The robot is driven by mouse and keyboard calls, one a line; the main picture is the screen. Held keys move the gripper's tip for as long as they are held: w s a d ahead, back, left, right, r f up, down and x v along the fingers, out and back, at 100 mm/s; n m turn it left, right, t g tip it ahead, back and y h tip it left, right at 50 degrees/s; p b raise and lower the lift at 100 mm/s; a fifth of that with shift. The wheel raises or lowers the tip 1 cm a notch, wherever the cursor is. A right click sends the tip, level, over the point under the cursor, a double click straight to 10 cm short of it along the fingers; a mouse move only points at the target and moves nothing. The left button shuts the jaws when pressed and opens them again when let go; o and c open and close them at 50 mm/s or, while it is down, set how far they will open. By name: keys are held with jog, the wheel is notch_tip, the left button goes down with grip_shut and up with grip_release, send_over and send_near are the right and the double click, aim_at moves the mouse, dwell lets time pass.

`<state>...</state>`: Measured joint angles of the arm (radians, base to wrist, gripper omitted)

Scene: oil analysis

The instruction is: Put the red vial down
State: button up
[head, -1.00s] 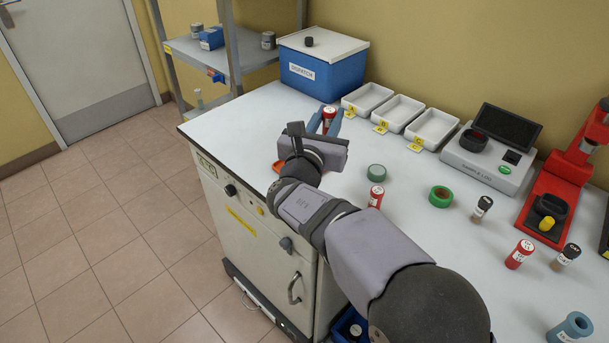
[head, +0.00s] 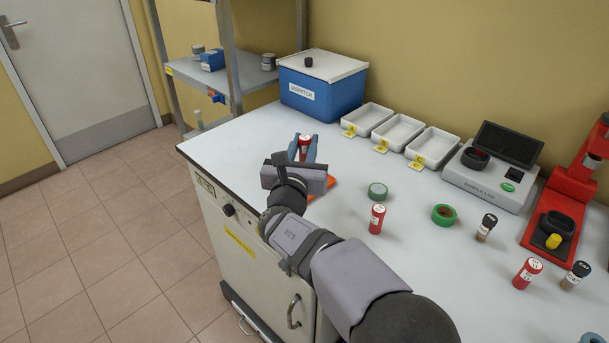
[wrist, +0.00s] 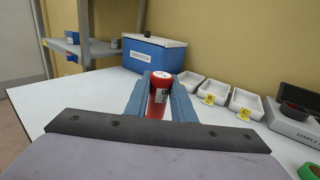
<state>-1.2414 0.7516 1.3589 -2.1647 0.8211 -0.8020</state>
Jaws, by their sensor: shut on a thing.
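My gripper (head: 304,152) is shut on a red vial (head: 305,145), which stands upright between the blue fingers at the left end of the bench. The wrist view shows the red vial (wrist: 160,92) between the two blue fingers (wrist: 160,100), with its red cap and white label visible. An orange-red pad (head: 322,186) lies on the bench just right of and below the gripper, partly hidden by it. I cannot tell whether the vial's bottom touches the bench.
A blue bin (head: 322,88) stands behind, with three white trays (head: 397,133) right of it. The bench's left edge (head: 205,166) is near.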

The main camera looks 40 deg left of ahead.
jog(key=shift+f, duration=4.05)
jog(key=shift+f, duration=0.1)
jog(key=o, duration=1)
jog(key=shift+r+p, duration=0.2)
jog(key=shift+p, duration=0.15)
jog(key=shift+s+d+f, duration=0.1)
jog(key=shift+s, duration=0.1)
jog(key=b+v, duration=0.2)
jog(key=v, duration=0.9)
jog(key=shift+s+d, duration=0.2)
